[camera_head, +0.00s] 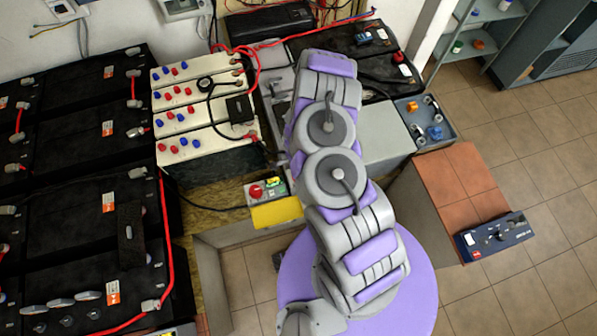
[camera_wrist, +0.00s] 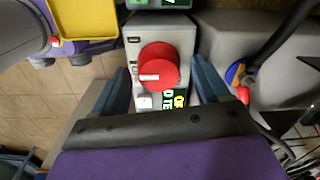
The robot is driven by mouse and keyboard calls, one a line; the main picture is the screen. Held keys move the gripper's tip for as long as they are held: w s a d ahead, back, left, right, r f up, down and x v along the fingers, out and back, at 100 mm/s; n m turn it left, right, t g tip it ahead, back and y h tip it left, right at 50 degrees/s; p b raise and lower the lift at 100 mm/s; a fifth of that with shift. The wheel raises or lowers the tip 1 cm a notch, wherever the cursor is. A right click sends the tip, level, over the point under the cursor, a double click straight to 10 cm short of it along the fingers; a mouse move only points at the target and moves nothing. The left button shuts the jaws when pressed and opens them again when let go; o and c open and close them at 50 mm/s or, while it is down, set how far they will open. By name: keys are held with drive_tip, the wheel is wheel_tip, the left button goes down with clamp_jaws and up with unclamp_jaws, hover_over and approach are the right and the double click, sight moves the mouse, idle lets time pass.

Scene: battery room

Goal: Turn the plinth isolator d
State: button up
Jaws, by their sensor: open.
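The isolator shows in the wrist view as a round red knob (camera_wrist: 159,66) on a light grey box (camera_wrist: 165,28). A white pointer mark on the knob faces left, and small dark marks stand on the box left of the knob. My gripper (camera_wrist: 160,76) is open, with one dark blue finger on each side of the knob; I cannot tell whether they touch it. A label with bright lettering (camera_wrist: 172,103) lies below the knob. In the head view a red knob (camera_head: 257,190) shows left of my arm; I cannot tell whether it is the same one. My gripper is hidden there.
A yellow part (camera_wrist: 80,17) stands left of the box in the wrist view. A thick black cable (camera_wrist: 282,38) runs at right. In the head view, black batteries (camera_head: 85,140) and cream cells (camera_head: 200,105) fill the left. Tiled floor (camera_head: 545,140) is open at right.

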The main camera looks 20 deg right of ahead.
wheel_tip(320, 180, up, 16)
drive_tip(key=p, duration=0.3)
drive_tip(key=shift+s, duration=0.2)
drive_tip(key=shift+r, duration=0.15)
idle(0.3)
drive_tip(key=s+a+r+n+y+b, duration=0.2)
drive_tip(key=a+r+n, duration=0.25)
drive_tip(key=r, duration=0.55)
drive_tip(key=s+a+r+n+y+b, duration=0.1)
drive_tip(key=s+a+r+n+y, duration=0.25)
drive_tip(key=r, duration=0.75)
drive_tip(key=s+d+r+n+g+h+b, duration=0.1)
drive_tip(key=s+d+r+n, duration=0.3)
drive_tip(key=s, duration=0.6)
drive_tip(key=s+d+r+n+g+h+b, duration=0.1)
drive_tip(key=s+d+r+n+h+b, duration=0.2)
drive_tip(key=s, duration=0.7)
wheel_tip(320, 180, up, 3)
drive_tip(key=shift+s+d+f+n+h, duration=0.2)
drive_tip(key=shift+d+n+h, duration=0.3)
drive_tip(key=shift+h, duration=0.25)
